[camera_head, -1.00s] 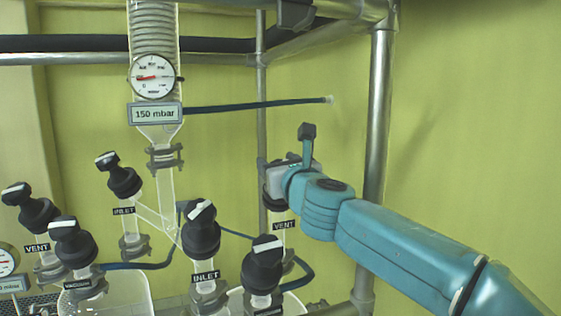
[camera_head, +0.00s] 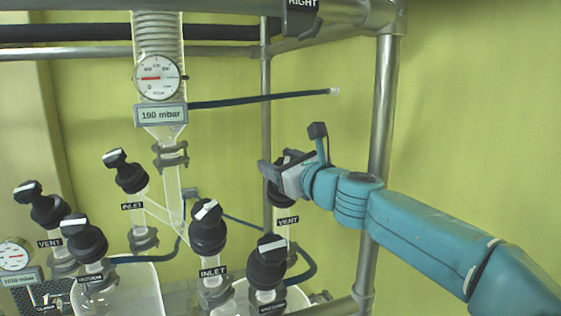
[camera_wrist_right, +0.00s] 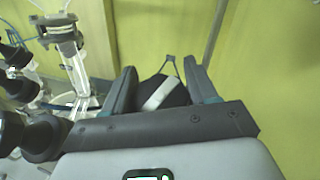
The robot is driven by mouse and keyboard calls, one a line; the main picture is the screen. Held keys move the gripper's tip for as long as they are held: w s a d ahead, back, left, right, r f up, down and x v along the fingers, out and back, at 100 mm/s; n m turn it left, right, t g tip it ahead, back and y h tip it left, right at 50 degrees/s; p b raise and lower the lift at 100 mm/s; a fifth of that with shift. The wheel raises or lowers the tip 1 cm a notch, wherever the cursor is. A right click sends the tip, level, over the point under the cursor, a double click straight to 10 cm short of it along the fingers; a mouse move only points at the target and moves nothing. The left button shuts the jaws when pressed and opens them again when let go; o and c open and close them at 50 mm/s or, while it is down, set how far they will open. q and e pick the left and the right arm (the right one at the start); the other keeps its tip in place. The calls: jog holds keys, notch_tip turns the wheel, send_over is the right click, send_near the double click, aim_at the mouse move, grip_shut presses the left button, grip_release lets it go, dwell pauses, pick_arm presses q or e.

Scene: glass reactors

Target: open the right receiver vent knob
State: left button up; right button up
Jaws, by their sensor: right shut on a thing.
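The right receiver vent knob (camera_head: 277,193) is black and sits above a VENT label (camera_head: 288,221), left of the right steel post. My right gripper (camera_head: 277,174) is shut on it and hides much of it in the head view. In the right wrist view the knob (camera_wrist_right: 178,96), with a white bar on its top, sits between the two fingers of my right gripper (camera_wrist_right: 163,88). The white bar runs diagonally there. My left gripper is not in view.
Other black knobs stand close by: the right INLET knob (camera_head: 208,228), a front right knob (camera_head: 268,262) and the left INLET knob (camera_head: 130,173). A gauge (camera_head: 157,77) above a 190 mbar display (camera_head: 162,115) hangs at the column. A steel post (camera_head: 381,150) stands behind my right arm.

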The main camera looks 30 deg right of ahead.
jog(key=shift+r, duration=0.2)
jog(key=o, duration=1)
jog(key=shift+f, duration=0.1)
jog(key=shift+c, duration=0.2)
